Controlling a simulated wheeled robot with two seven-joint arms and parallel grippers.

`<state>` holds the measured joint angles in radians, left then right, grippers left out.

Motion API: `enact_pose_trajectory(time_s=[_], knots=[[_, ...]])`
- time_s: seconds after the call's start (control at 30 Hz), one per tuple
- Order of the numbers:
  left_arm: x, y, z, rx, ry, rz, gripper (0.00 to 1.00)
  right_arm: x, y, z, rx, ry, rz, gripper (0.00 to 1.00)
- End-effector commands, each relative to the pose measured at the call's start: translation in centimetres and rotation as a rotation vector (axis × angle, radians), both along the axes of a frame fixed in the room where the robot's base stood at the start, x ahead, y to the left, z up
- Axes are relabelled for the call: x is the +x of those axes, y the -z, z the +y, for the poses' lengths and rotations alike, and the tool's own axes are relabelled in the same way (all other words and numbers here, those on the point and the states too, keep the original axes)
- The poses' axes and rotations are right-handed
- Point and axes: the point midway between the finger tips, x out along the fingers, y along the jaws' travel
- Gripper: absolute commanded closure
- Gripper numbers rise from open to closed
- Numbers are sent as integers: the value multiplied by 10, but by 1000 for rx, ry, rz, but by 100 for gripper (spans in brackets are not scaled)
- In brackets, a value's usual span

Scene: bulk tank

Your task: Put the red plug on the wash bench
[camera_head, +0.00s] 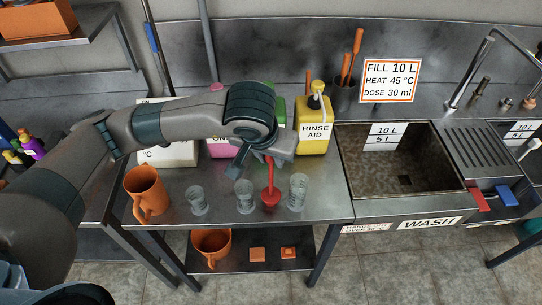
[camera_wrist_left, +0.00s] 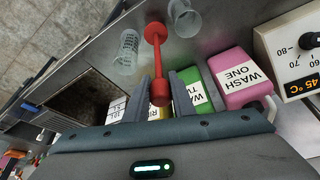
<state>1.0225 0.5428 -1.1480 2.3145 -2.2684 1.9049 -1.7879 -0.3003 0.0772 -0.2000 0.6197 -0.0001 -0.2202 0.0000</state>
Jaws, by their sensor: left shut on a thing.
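The red plug (camera_head: 270,194) is a red stem with a rounded foot and a knob on top. My left gripper (camera_head: 263,160) is shut on its upper end and holds it upright over the front of the steel bench (camera_head: 325,205). In the left wrist view the plug (camera_wrist_left: 155,55) shows with its knob between the fingers of my left gripper (camera_wrist_left: 162,93). I cannot tell whether its foot touches the bench top. The WASH sign (camera_head: 430,222) is on the sink front to the right. My right gripper is not in view.
Clear tumblers (camera_head: 298,192) stand close on both sides of the plug. An orange jug (camera_head: 146,192) is at the left. A yellow rinse aid can (camera_head: 315,120) stands behind. The sink basin (camera_head: 400,165) looks empty. An orange pot (camera_head: 212,246) is on the lower shelf.

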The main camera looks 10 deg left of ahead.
Motion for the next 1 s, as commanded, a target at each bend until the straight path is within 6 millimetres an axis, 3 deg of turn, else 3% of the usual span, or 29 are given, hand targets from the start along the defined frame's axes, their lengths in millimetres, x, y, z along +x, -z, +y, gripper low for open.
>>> enact_pose_trajectory(time_s=[0.03,0.1,0.67,1.0], knots=[[0,1,0,0,0,0,75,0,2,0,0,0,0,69],[0,0,0,0,0,0,59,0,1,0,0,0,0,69],[-1,-6,0,-1,1,-2,59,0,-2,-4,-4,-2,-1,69],[-19,-52,1,-2,3,-7,59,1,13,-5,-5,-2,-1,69]])
